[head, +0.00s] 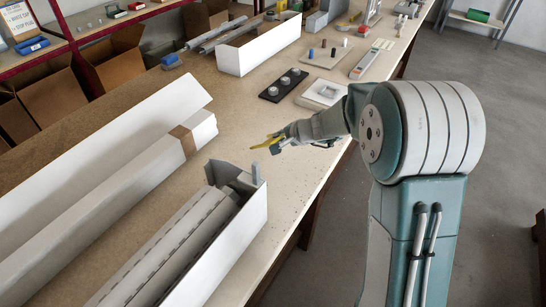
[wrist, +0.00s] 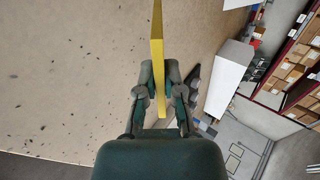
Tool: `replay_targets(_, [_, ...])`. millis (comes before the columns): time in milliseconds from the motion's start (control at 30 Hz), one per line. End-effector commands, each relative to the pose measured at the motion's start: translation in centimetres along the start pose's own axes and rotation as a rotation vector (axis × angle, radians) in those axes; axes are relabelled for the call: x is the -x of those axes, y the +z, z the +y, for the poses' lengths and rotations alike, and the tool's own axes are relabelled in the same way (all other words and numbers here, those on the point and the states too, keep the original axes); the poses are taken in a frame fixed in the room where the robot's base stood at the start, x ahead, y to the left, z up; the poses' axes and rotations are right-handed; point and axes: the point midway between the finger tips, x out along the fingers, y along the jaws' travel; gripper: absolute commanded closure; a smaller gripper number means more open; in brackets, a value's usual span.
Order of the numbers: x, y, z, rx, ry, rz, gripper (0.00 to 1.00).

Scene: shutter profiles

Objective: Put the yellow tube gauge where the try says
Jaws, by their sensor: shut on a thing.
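The yellow tube gauge (head: 267,142) is a thin, flat yellow piece, held between the fingers of my gripper (head: 284,137) above the workbench. In the wrist view, the gauge (wrist: 157,52) runs as a narrow strip from between the fingertips to the top edge. My gripper (wrist: 159,78) is shut on it there, with a finger on each side. The gauge looks clear of the bench, and nothing else touches it. I cannot make out any writing that names a place for it.
An open white carton with grey profiles (head: 240,235) stands at the front, a long white box (head: 100,200) to its left. Behind my gripper lie a black plate with round knobs (head: 283,85), a white square piece (head: 322,93) and a peg board (head: 325,58). Bare bench (head: 215,135) lies between.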

Motion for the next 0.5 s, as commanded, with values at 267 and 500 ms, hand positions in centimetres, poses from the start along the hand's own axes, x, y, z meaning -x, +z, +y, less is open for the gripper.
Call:
replay_targets(267, [-1.3,0.0,1.6,-0.002,0.001,0.001,1.00])
replay_targets(500, [-1.4,0.0,1.7,0.000,0.000,0.001,1.00])
